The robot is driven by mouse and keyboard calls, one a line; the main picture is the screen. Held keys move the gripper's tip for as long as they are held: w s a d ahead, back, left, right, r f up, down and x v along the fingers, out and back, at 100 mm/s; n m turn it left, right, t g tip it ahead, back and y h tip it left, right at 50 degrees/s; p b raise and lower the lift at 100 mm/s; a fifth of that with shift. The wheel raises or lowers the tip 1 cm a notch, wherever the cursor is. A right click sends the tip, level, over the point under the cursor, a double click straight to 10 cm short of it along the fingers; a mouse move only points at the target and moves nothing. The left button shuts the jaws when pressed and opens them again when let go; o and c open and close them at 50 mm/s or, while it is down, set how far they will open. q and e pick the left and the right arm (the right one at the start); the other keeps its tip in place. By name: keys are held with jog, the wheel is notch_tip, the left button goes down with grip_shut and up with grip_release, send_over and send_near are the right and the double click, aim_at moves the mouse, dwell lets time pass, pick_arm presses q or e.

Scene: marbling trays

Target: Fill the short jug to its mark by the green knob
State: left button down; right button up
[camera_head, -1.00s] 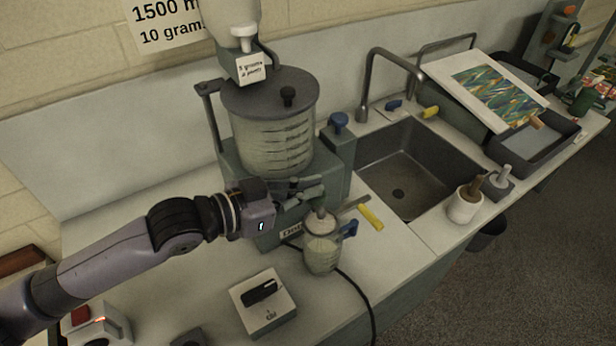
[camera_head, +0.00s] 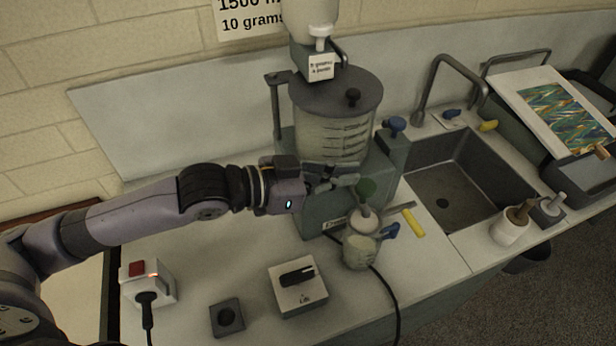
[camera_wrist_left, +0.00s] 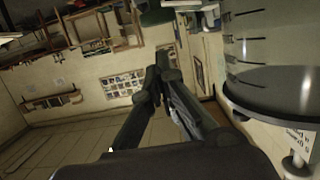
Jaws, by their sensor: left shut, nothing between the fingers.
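The green knob (camera_head: 367,187) is on the tank's front, above the jug. My left gripper (camera_head: 345,182) is shut and empty, its tips just left of the knob; I cannot tell whether they touch it. In the left wrist view the closed fingers (camera_wrist_left: 161,66) show beside the marked tank wall (camera_wrist_left: 262,45). My right gripper is not in view.
A switch box with a black dial (camera_head: 297,287), a small dark block (camera_head: 227,318) and a red-switch box (camera_head: 140,275) are on the counter. A black cable runs past the jug. The sink (camera_head: 455,180) and a yellow-handled tool (camera_head: 413,222) lie to the right.

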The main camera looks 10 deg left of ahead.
pick_arm(q)
jog(key=b+v, duration=0.1)
jog(key=v, duration=0.5)
jog(key=shift+a+b, duration=0.25)
jog(key=shift+b, duration=0.1)
jog(key=shift+s, duration=0.1)
dwell(0.6)
